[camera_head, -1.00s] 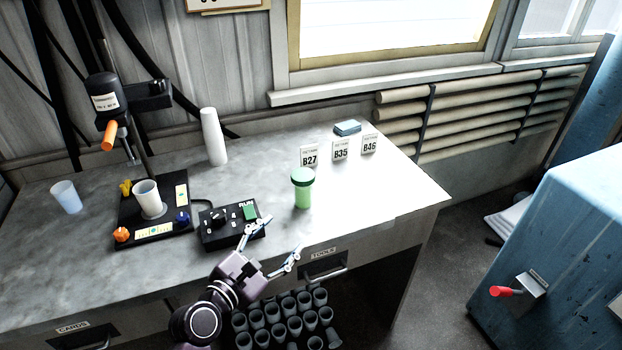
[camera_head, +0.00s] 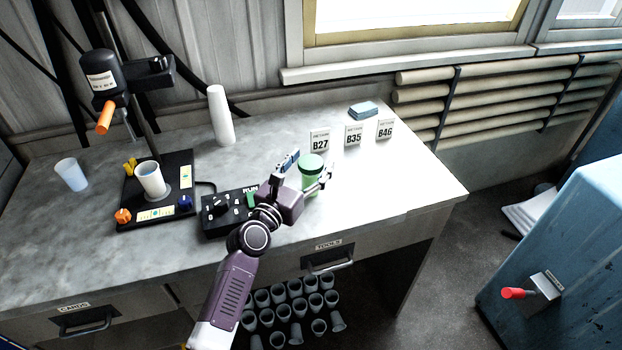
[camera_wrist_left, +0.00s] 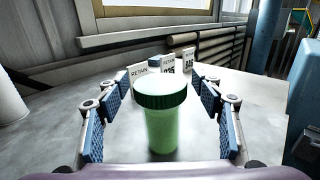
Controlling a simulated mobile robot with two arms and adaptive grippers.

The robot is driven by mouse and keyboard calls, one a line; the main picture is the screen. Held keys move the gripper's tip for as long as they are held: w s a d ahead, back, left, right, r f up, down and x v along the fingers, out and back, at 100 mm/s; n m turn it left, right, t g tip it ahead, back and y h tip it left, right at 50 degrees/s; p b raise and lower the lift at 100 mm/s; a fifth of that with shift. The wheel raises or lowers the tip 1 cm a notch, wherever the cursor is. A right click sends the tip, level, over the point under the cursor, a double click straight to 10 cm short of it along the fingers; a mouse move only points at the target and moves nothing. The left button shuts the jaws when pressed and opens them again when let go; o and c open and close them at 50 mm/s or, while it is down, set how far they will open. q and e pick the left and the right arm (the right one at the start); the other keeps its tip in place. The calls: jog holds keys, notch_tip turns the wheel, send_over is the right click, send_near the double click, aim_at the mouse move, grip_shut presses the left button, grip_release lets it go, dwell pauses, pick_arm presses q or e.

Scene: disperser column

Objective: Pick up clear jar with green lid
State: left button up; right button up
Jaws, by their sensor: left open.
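The clear jar with the green lid (camera_head: 311,169) stands upright on the grey table, its body tinted green. My left gripper (camera_head: 308,172) is open, with its fingers on either side of the jar. In the left wrist view the jar (camera_wrist_left: 161,122) stands centred between the two blue-padded fingers (camera_wrist_left: 160,115), with a gap visible on both sides. The jar's lower part is partly hidden by my gripper in the head view. My right gripper is not in view.
Label cards B27 (camera_head: 319,140), B35 (camera_head: 353,136) and B46 (camera_head: 385,129) stand behind the jar. A black control box (camera_head: 220,214) is left of my gripper. The disperser stand (camera_head: 148,190) holds a white cup (camera_head: 152,179). A white cylinder (camera_head: 220,115) stands at the back.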

pick_arm(q)
jog(key=shift+w+d, duration=0.1)
jog(key=shift+w, duration=0.1)
jog(key=shift+c, duration=0.5)
jog(key=c, duration=0.8)
grip_shut()
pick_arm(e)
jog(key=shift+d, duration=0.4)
pick_arm(q)
jog(key=shift+r, duration=0.1)
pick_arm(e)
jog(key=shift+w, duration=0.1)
pick_arm(q)
jog(key=shift+r, duration=0.15)
notch_tip(320, 180, up, 8)
jog(key=p, duration=0.8)
jog(key=shift+r+p, duration=0.85)
jog(key=shift+p, duration=0.3)
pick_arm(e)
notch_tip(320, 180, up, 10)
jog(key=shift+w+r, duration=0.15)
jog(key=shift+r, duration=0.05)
